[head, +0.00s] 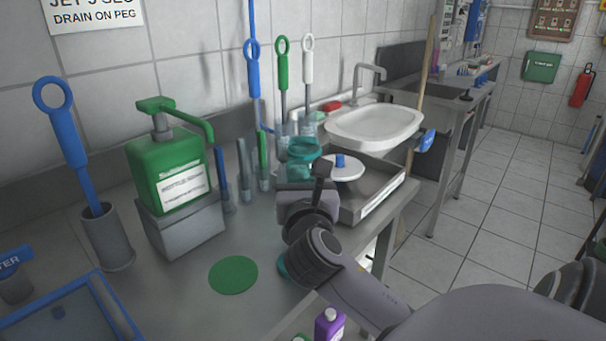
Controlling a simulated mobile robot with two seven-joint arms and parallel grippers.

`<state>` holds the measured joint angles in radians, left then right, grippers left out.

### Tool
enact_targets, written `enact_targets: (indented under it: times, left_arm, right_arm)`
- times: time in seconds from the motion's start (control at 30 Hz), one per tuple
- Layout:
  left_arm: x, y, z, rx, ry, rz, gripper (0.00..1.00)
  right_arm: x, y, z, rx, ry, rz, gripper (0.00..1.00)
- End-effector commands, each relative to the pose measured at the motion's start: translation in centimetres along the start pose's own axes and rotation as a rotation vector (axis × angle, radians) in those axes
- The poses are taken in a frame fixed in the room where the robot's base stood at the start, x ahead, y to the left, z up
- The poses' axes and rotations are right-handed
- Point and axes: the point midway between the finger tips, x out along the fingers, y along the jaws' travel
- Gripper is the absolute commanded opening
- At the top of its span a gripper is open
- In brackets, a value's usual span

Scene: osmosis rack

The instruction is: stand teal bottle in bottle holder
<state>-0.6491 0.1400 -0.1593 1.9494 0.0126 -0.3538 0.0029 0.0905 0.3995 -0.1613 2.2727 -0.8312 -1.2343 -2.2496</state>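My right gripper (320,180) is above the steel counter near the sink end, on an arm from the lower right. A teal, cup-like or bottle-like thing (303,149) shows directly behind it, upright, likely the teal bottle. My gripper hides its lower part. I cannot tell whether the fingers are closed on it or only in front of it. Clear cylindrical holders (283,137) stand behind it with brushes; I cannot tell which is the bottle holder. A teal disc (285,268) on the counter is mostly hidden by my arm. My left gripper is out of view.
A green pump bottle (168,165) stands on a grey block (184,228), left. A flat green disc (233,275) lies on the counter. A steel tray (378,202) and white sink (374,125) lie right. A purple bottle (329,326) is below the front edge.

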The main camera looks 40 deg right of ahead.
Motion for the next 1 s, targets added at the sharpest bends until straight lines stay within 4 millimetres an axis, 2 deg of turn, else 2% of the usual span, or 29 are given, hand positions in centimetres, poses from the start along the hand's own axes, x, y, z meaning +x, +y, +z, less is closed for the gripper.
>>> enact_targets:
  times: [0.33, 0.37, 0.43, 0.47, 1.0]
  left_arm:
    - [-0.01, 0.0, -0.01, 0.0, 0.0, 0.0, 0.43]
    - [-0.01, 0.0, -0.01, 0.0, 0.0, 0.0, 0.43]
    - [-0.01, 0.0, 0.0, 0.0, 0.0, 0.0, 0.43]
    - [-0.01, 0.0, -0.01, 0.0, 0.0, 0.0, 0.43]
    - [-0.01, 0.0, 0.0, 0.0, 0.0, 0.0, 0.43]
  right_arm:
    - [-0.01, 0.0, -0.14, -0.001, -0.001, 0.0, 0.33]
    - [-0.01, 0.0, -0.14, -0.001, -0.001, 0.0, 0.71]
    - [-0.01, 0.0, -0.13, 0.0, -0.001, 0.0, 0.94]
    - [-0.01, 0.0, -0.13, 0.0, -0.001, 0.0, 0.97]
    - [-0.01, 0.01, -0.13, 0.0, -0.001, 0.0, 1.0]
